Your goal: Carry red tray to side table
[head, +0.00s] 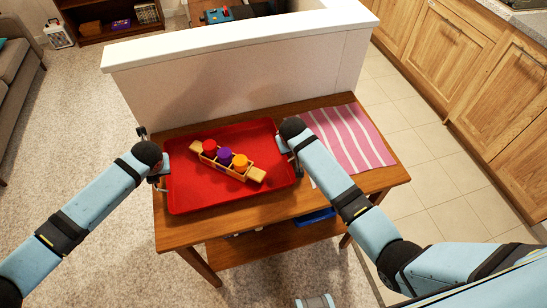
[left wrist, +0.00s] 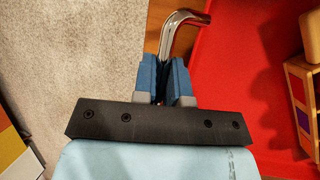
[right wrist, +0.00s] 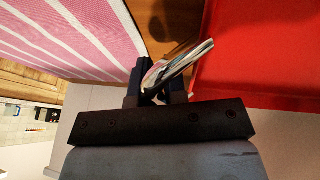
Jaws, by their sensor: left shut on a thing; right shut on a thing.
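The red tray (head: 230,188) is on or just above the left part of the wooden side table (head: 285,208); I cannot tell if it touches. A wooden rack (head: 257,174) with red, purple and orange round pieces lies in it. My left gripper (head: 161,172) is at the tray's left side, shut on a metal handle (left wrist: 184,32). My right gripper (head: 289,150) is at the tray's right side, shut on the other metal handle (right wrist: 180,66).
A pink and white striped cloth (head: 352,138) covers the table's right part. A low white wall (head: 240,78) stands behind the table. Wooden cabinets (head: 445,45) are at the right, a sofa (head: 18,62) at the far left. A blue object (head: 313,217) sits on the lower shelf.

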